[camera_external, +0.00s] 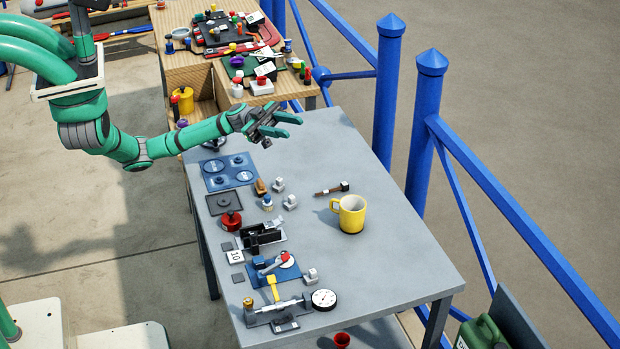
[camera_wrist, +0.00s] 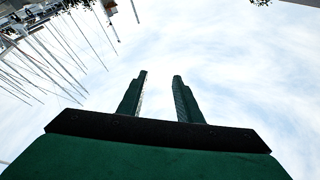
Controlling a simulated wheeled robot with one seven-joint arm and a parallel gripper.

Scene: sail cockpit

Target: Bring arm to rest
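My green arm reaches in from the upper left in the external view. My gripper (camera_external: 290,124) hangs in the air above the far left part of the grey table (camera_external: 400,250), apart from everything on it. In the wrist view my gripper (camera_wrist: 160,95) shows two dark green fingers with a clear gap and only sky between them. It is open and empty. The wrist camera faces the sky, with masts at the upper left.
A yellow mug (camera_external: 350,214) and a small hammer (camera_external: 333,189) are on the grey table. Tools and fixtures line its left side, with a dial gauge (camera_external: 324,299) near the front. A cluttered wooden bench (camera_external: 188,77) stands behind. Blue railing (camera_external: 420,130) runs along the right.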

